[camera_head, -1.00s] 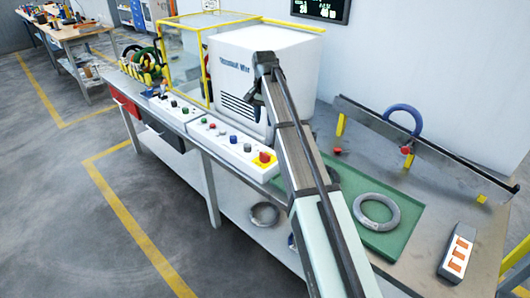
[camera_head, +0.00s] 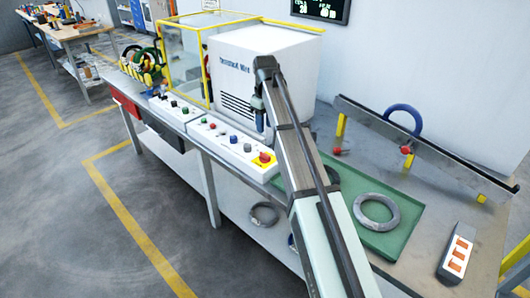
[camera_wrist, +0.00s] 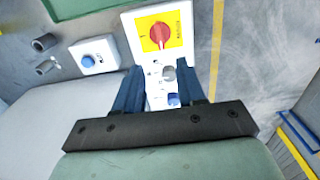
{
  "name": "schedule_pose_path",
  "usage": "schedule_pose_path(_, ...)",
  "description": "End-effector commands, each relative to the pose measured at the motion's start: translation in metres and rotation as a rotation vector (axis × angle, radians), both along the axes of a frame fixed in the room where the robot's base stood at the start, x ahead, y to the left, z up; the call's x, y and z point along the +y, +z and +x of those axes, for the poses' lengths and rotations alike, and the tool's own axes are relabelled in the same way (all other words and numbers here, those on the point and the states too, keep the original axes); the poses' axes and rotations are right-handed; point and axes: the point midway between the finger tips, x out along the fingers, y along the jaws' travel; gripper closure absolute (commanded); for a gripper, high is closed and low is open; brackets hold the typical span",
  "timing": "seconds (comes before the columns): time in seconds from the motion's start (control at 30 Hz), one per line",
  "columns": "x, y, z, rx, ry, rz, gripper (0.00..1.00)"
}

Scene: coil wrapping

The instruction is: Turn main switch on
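The main switch, a red rotary knob on a yellow plate (camera_wrist: 160,36), sits at the end of a white control panel in the wrist view. In the head view the red knob (camera_head: 264,157) is at the panel's near right end. My gripper (camera_wrist: 160,76) is open and empty, with its two blue fingers apart. In the wrist view the fingertips lie just below the switch in the picture, over a grey knob (camera_wrist: 168,73) on the panel. In the head view my gripper (camera_head: 260,115) hangs in front of the white machine, above the panel; its fingertips look clear of the switch.
The white control panel (camera_head: 213,135) has several other buttons. The white machine (camera_head: 262,65) stands close behind. A green tray (camera_head: 400,243) with a grey coil (camera_head: 376,211) lies to the right, and a remote-like box (camera_head: 457,253) with orange buttons beyond it. The aisle at left is clear.

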Motion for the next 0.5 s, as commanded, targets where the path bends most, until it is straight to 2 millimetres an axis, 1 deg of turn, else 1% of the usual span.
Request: schedule_pose_path(0.5,0.000,-0.085,-0.001,0.002,-0.003,-0.001,0.61)
